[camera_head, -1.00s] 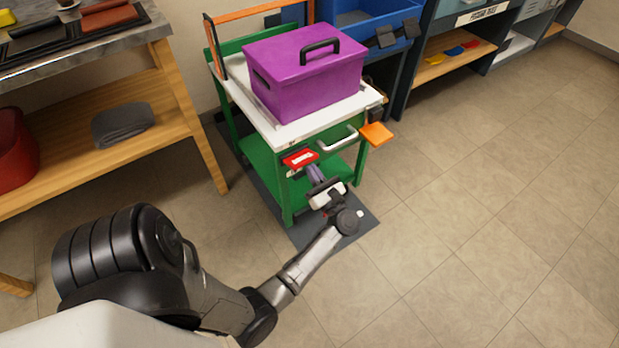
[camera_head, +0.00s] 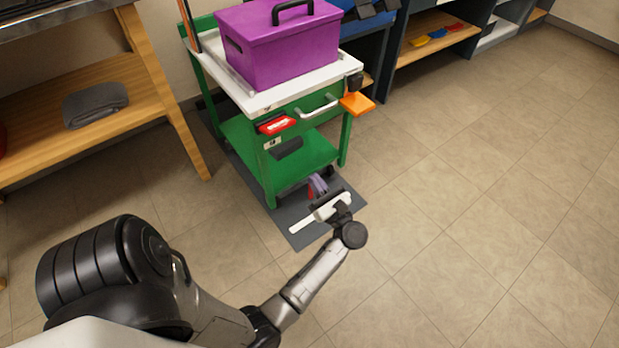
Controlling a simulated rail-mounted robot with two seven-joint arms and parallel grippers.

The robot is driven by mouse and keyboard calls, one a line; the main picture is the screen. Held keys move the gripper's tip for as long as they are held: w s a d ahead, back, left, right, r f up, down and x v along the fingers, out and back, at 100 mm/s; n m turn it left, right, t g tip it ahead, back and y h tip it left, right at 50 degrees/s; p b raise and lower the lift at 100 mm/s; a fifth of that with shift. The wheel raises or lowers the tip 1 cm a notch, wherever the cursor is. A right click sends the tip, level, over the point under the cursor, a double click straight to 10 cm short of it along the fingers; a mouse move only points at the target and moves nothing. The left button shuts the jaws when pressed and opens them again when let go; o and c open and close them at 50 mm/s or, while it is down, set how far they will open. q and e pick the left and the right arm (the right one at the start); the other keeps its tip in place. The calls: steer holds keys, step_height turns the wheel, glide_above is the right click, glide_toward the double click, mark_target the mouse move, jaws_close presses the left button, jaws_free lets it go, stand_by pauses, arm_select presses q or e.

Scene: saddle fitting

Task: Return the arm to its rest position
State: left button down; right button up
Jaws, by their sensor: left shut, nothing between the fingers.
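My left arm comes in from the lower left and reaches up toward the middle of the view. My left gripper (camera_head: 318,186) is shut and empty. It shows in front of the lower right part of the green cart (camera_head: 236,140), over the dark floor mat, apart from the cart's front as far as I can tell. My right gripper does not show.
A purple toolbox (camera_head: 285,50) stands on the cart's white top. The cart has a red-and-white item (camera_head: 277,125), a drawer handle and an orange tab (camera_head: 357,104) at its front. A wooden shelf with a grey folded cloth (camera_head: 96,104) is left. The right floor is clear.

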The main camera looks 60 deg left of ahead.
arm_select(q)
steer(key=shift+a, duration=0.1)
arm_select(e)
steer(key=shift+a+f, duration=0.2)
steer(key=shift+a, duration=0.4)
arm_select(q)
steer(key=shift+a, duration=0.1)
